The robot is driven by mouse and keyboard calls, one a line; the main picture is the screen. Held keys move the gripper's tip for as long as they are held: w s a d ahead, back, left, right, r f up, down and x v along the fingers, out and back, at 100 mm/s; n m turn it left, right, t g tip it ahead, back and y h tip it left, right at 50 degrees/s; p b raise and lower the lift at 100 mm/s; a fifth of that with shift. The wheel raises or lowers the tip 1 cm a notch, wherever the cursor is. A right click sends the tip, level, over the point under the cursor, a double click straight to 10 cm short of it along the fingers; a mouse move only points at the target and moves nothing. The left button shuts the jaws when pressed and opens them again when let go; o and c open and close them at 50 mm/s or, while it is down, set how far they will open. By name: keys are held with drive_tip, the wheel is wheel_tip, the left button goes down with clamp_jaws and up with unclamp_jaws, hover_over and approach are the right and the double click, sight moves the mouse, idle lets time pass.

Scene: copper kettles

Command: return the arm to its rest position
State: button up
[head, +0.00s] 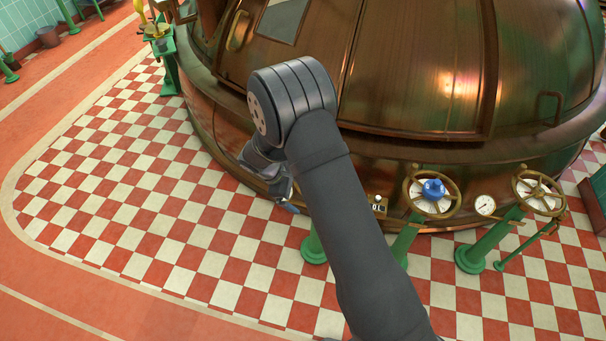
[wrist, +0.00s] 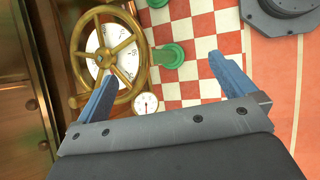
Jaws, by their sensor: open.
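My gripper shows in the wrist view (wrist: 160,78) with its two blue fingers wide apart and nothing between them. In the head view my gripper (head: 287,200) is partly hidden behind my arm, in front of the copper kettle (head: 410,70). In the wrist view a brass handwheel (wrist: 126,47) over a white dial lies at the left, beside and partly behind the left finger. I cannot tell from the picture whether they touch.
In the head view, a handwheel with a blue piece (head: 433,189) at its middle, a round gauge (head: 485,205) and another handwheel (head: 538,193) stand along the kettle's front, right of my arm. The checkered floor (head: 130,190) at the left is clear.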

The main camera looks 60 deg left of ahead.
drive_tip(key=s+a+r+n+t+y, duration=0.1)
drive_tip(key=s+n+t+y, duration=0.2)
drive_tip(key=s+n, duration=0.5)
drive_tip(key=s+a+r+n+t+y, duration=0.1)
drive_tip(key=s+r+n+t+y, duration=0.3)
drive_tip(key=s, duration=0.8)
drive_tip(key=w+a+f, duration=0.3)
drive_tip(key=w+f, duration=0.3)
drive_tip(key=w, duration=0.2)
drive_tip(key=shift+w+f+n+g+h, duration=0.2)
drive_tip(key=shift+n+g+h, duration=0.1)
drive_tip(key=v, duration=1)
drive_tip(key=shift+f, duration=0.1)
